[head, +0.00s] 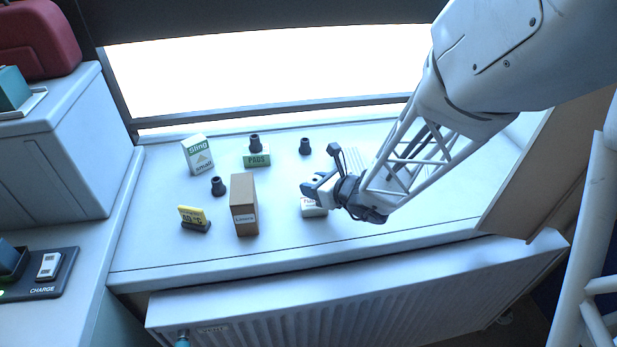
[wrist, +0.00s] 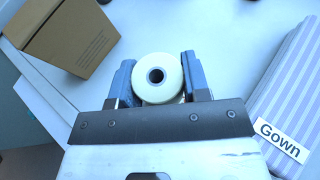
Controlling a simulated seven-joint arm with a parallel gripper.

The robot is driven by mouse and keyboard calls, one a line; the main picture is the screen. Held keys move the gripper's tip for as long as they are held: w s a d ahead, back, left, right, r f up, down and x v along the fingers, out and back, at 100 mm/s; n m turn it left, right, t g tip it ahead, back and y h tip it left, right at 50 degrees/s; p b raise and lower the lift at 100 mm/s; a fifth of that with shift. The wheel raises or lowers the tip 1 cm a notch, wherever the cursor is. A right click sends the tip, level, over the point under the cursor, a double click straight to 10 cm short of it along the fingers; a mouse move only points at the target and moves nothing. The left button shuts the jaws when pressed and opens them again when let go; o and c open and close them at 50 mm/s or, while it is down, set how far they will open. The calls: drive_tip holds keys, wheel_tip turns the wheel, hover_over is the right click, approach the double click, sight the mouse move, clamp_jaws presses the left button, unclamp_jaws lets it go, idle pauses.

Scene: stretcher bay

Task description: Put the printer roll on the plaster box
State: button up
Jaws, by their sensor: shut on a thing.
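The printer roll (wrist: 144,73) is a white ring with a dark core hole. In the wrist view it sits between the two blue-grey fingers of my gripper (wrist: 158,80), which is shut on it. In the head view my gripper (head: 316,190) is low over the right-middle of the white counter. A small white piece with partly hidden lettering (head: 313,208) shows just under the fingers; I cannot tell whether it is the roll or a box. No box reads clearly as the plaster box.
A brown box (head: 244,204), also in the wrist view (wrist: 72,38), stands left of my gripper. A striped gown pack (wrist: 298,85) lies right. The counter's front is clear.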

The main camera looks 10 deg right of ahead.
drive_tip(key=shift+f, duration=1.45)
drive_tip(key=shift+f, duration=0.15)
drive_tip(key=o, duration=0.9)
drive_tip(key=shift+o, duration=0.2)
drive_tip(key=shift+s+r, duration=0.1)
drive_tip(key=shift+r, duration=0.1)
drive_tip(key=shift+s+d+r, duration=0.2)
drive_tip(key=shift+s+d, duration=0.1)
drive_tip(key=shift+d, duration=0.05)
drive_tip(key=v, duration=1)
drive_tip(key=shift+s+d, duration=0.2)
drive_tip(key=shift+s, duration=0.15)
drive_tip(key=shift+r, duration=0.1)
